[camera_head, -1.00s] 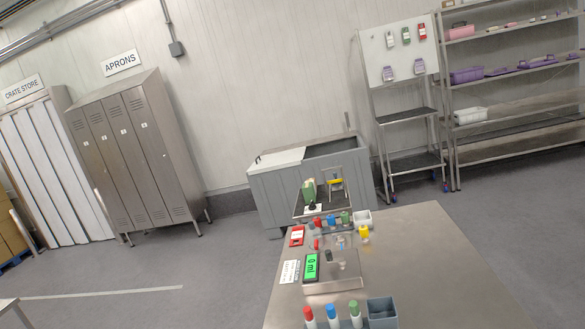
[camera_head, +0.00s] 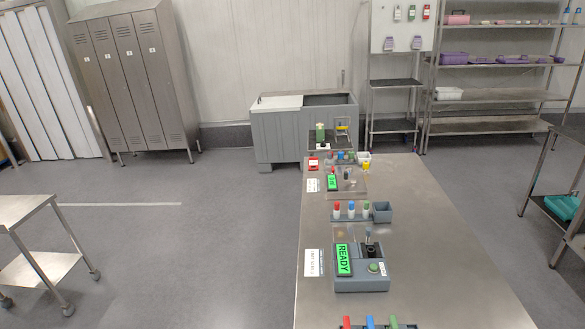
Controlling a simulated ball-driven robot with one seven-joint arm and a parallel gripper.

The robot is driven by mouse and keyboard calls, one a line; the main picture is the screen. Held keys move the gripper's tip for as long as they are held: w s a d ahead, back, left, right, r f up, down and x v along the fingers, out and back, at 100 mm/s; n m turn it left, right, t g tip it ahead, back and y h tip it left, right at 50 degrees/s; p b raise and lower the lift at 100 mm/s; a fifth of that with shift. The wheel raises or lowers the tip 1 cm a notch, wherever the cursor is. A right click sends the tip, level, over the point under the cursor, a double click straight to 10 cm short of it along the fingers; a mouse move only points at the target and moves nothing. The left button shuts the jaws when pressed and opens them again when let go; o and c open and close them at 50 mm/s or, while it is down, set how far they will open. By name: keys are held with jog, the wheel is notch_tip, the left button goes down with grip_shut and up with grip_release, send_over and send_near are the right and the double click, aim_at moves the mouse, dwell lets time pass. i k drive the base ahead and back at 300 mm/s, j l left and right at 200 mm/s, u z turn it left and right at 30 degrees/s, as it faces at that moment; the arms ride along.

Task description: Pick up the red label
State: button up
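Two red, label-like things show, and I cannot tell which one is the red label. A small red card with a pale patch (camera_head: 313,163) lies at the far left end of the long steel table (camera_head: 440,255). My gripper is not in view.
On the table stand a grey device with a green READY screen (camera_head: 362,272), several colour-capped bottles (camera_head: 351,210) and a grey bin (camera_head: 382,212). A steel cart (camera_head: 30,235) is at left, shelves (camera_head: 505,65) at back right. Grey floor left of the table is clear.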

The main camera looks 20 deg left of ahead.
aim_at(313, 162)
jog(key=j, duration=1.6)
jog(key=i+j, duration=0.5)
jog(key=j, duration=0.25)
jog(key=i+j, duration=0.25)
jog(key=j, duration=0.1)
